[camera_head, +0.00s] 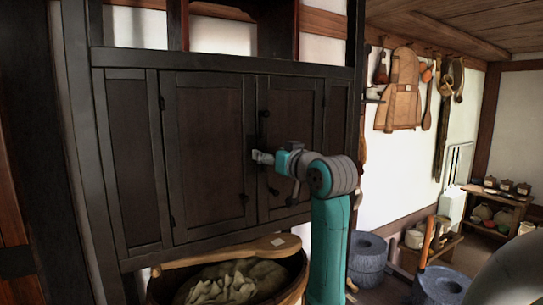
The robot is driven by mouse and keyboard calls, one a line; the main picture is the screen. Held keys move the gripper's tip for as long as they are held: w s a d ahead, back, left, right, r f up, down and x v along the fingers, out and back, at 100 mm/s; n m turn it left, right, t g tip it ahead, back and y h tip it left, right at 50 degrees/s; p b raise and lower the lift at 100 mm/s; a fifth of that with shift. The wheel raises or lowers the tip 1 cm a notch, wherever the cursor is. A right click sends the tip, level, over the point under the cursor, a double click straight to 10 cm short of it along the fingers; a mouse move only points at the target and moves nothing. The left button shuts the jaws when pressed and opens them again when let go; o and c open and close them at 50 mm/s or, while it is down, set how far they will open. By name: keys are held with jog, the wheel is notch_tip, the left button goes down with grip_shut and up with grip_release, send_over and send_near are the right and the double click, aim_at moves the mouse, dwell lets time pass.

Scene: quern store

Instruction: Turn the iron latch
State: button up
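A dark wooden cabinet (205,150) with panelled doors fills the left and middle of the view. My gripper (258,156) is at the front of the cabinet, near the edge between two doors. Its fingers are small here; whether they touch a fitting or are open is unclear.
A basket (158,290) with a pale cloth and a wooden paddle (225,253) stands below the cabinet. Blue-grey quern stones (367,262) stand on the floor to the right. A leather apron (403,92) and tools hang on the right wall. A low shelf (497,205) holds pots.

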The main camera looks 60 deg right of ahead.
jog(key=c, duration=0.8)
jog(key=shift+n, duration=0.3)
jog(key=o, duration=1.2)
jog(key=shift+s, duration=0.1)
jog(key=v, duration=1.1)
jog(key=shift+s+a+f, duration=0.1)
jog(key=shift+s+a, duration=0.2)
jog(key=shift+a, duration=0.05)
